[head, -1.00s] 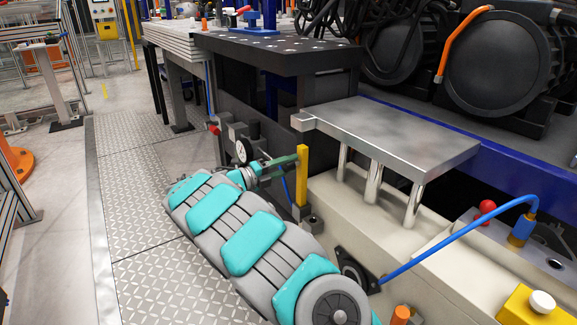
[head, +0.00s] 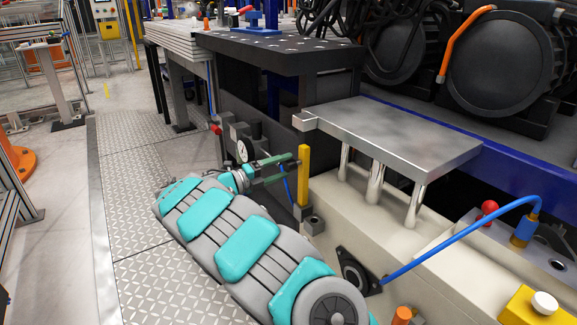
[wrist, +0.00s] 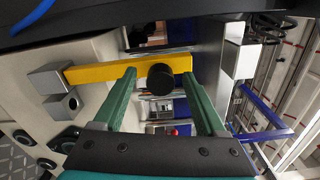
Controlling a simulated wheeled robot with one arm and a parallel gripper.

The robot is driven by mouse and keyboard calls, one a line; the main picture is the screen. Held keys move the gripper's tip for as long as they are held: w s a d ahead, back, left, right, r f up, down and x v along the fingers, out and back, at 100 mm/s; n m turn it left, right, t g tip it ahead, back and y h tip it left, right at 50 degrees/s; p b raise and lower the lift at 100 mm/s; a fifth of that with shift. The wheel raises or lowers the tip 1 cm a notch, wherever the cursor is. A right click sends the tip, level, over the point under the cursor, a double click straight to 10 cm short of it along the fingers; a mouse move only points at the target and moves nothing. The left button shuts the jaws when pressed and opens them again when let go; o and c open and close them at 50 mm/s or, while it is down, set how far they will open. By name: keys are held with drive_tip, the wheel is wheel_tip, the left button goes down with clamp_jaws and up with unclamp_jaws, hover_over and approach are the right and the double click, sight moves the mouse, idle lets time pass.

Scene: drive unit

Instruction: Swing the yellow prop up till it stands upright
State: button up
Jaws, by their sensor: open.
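The yellow prop (head: 304,175) stands upright in the head view, its foot at a grey bracket (head: 303,212) and its top just below the metal block (head: 304,121) at the plate's left corner. In the wrist view the prop (wrist: 100,73) lies across the picture, with a round black knob (wrist: 160,79) near its upper end. My gripper (head: 295,163) is open at the prop's left side. In the wrist view its green fingers (wrist: 160,75) lie either side of the knob, apart from it. Whether a fingertip touches the prop I cannot tell.
A steel plate (head: 395,137) on posts stands right of the prop. A pressure gauge (head: 243,151) is behind my gripper. A blue hose (head: 460,235) arches at the right, near a red knob (head: 489,207). The tread-plate floor (head: 135,220) at the left is clear.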

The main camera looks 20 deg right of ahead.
drive_tip(key=shift+v, duration=2.6)
